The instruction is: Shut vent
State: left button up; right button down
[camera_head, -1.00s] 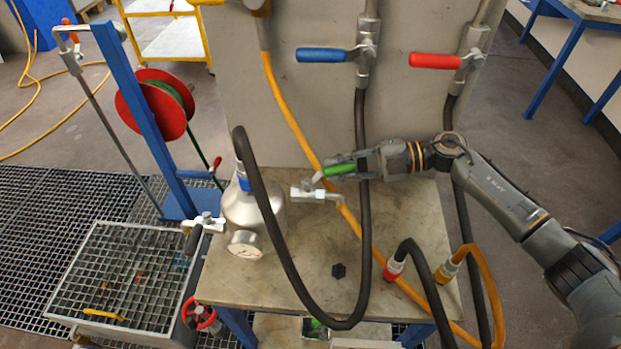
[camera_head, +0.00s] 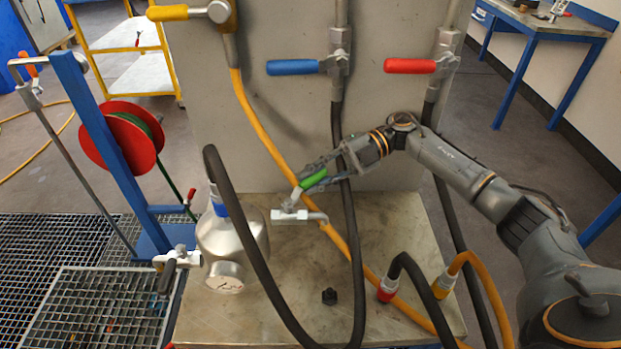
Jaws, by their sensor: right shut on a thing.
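A small valve (camera_head: 297,215) with a bent outlet pipe sits to the right of the vessel and has a green lever handle (camera_head: 314,179). The lever is tilted up to the right. My right gripper (camera_head: 312,181) comes in from the right and is shut on the green handle, with a finger on either side of it. I cannot tell from the label which valve is the vent. My left gripper is not in view.
A black hose (camera_head: 246,235) loops in front of the vessel. A yellow hose (camera_head: 268,140) and a dark hose (camera_head: 356,235) run down close to my right gripper. Blue (camera_head: 292,67) and red (camera_head: 410,66) levers are on the panel above.

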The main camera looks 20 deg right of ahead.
aim_at(314, 175)
jog(key=c, duration=1.2)
grip_release()
jog(key=shift+r, duration=0.1)
notch_tip(314, 175, up, 9)
jog(key=shift+s+r, duration=0.1)
jog(key=shift+r, duration=0.3)
